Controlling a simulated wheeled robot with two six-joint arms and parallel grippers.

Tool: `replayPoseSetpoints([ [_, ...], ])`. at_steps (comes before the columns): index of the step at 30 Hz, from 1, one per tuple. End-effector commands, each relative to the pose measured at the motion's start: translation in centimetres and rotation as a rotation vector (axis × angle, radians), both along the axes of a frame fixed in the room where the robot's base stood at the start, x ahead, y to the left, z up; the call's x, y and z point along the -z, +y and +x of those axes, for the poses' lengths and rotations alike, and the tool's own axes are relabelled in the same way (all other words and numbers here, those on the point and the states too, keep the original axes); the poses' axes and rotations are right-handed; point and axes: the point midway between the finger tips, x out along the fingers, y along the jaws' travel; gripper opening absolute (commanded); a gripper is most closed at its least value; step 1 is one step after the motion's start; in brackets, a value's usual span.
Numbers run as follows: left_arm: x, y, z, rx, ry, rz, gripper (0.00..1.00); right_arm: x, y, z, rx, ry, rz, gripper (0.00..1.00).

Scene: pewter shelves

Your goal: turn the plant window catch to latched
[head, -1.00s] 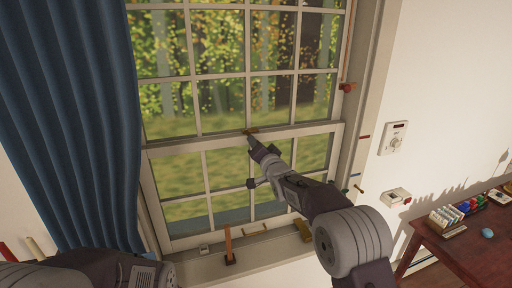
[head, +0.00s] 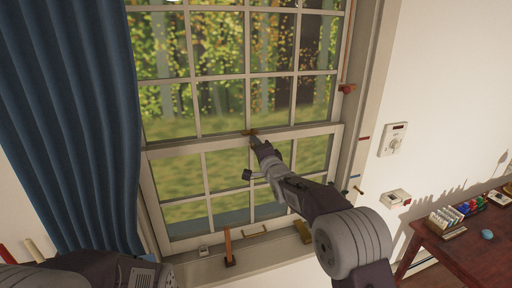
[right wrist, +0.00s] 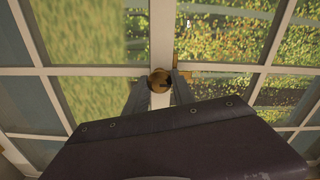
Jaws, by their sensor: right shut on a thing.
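The window catch (head: 249,132) is a small brass piece on the meeting rail in the middle of the sash window (head: 240,138). In the right wrist view the catch (right wrist: 160,80) shows as a round brass part between my fingertips. My right gripper (head: 255,141) reaches up to the rail and is shut on the catch; its fingers also show in the right wrist view (right wrist: 159,92). The exact turn of the catch is hard to tell. My left gripper is out of view; only part of my left arm shows at the lower left.
A blue curtain (head: 75,120) hangs at the left. A wall dial (head: 394,140) is at the right, above a red-brown table (head: 460,245) with small items.

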Motion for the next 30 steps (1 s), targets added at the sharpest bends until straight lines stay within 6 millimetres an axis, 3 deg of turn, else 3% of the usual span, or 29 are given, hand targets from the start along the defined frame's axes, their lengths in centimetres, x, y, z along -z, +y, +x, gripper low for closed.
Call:
replayPoseSetpoints([
  [11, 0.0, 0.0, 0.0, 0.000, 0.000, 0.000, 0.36, 0.1, -0.1, 0.0, 0.001, 0.003, 0.005, 0.00],
  [12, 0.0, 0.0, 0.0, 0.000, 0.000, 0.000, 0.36, 0.1, -0.1, 0.0, 0.001, 0.003, 0.005, 0.38],
  [14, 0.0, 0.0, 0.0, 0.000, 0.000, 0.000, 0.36, 0.1, -0.1, 0.0, 0.001, 0.003, 0.005, 0.52],
  [24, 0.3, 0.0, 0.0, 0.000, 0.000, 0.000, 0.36, 0.1, -0.1, -0.2, 0.000, 0.001, 0.004, 0.52],
  [30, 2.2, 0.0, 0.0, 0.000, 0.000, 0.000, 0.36, 0.4, -1.0, -3.0, 0.001, 0.000, 0.004, 0.52],
])
